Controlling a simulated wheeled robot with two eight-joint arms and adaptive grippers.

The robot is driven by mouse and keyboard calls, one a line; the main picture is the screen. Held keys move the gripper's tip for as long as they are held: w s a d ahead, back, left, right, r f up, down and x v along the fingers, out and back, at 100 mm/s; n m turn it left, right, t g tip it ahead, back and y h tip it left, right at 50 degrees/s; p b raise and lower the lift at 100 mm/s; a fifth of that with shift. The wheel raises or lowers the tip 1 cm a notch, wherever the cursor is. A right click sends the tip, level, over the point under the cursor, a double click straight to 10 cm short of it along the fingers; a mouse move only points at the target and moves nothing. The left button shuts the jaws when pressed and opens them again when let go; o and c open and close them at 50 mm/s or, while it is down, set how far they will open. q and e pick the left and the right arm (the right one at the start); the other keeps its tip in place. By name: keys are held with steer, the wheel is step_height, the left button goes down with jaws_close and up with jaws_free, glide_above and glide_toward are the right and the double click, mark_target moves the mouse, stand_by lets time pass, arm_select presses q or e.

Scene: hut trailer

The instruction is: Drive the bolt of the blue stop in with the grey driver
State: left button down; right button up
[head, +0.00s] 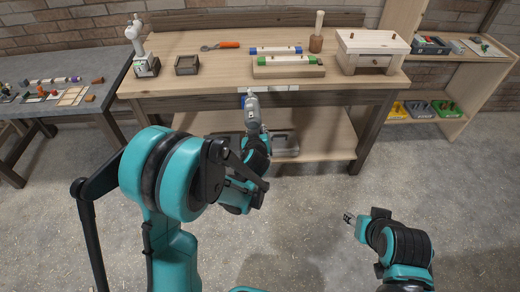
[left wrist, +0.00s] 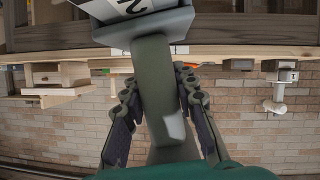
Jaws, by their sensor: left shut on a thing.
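The blue stop (head: 275,50), a pale bar with blue ends, lies at the back of the wooden bench. Its bolt is too small to make out. My left gripper (head: 252,100) is at the bench's front edge, well short of the blue stop. In the left wrist view its two fingers (left wrist: 155,95) are shut on the handle of a grey tool, seemingly the grey driver (left wrist: 152,65). The wide grey end of the tool lies past the fingertips, by a white label. My right gripper (head: 348,218) is low over the floor, away from the bench, its opening unclear.
A green-ended bar (head: 288,60) lies on a wooden board before the blue stop. A wooden box with a drawer (head: 372,50), a mallet (head: 317,35), an orange-handled wrench (head: 222,45), a small dark tray (head: 187,65) and an upright grey-white device (head: 137,45) stand around.

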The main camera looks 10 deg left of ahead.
arm_select(q)
steer(key=w+f+n+b, duration=0.1)
steer(key=w+f+b, duration=0.1)
steer(key=w+f, duration=0.2)
steer(key=w+a+f+h+b, duration=0.1)
steer(key=w+f, duration=0.4)
steer(key=f, duration=0.6)
steer(key=w+a+f+n+t+b, duration=0.1)
steer(key=w+f+b, duration=0.2)
steer(key=w+f, duration=0.2)
step_height(320, 180, down, 2)
steer(key=shift+a+f+n+h, duration=0.15)
steer(key=shift+a+n+h, duration=0.1)
steer(key=shift+n+h, duration=0.05)
steer(key=shift+w+a, duration=0.25)
steer(key=shift+w, duration=0.65)
steer(key=shift+w+a, duration=0.3)
steer(key=shift+w, duration=0.55)
steer(key=shift+w+a, duration=0.25)
steer(key=shift+w, duration=0.65)
steer(key=shift+w, duration=0.15)
steer(key=shift+w+a, duration=0.15)
steer(key=shift+w, duration=0.3)
steer(key=shift+w+a, duration=0.15)
steer(key=shift+w, duration=0.45)
steer(key=shift+s, duration=0.1)
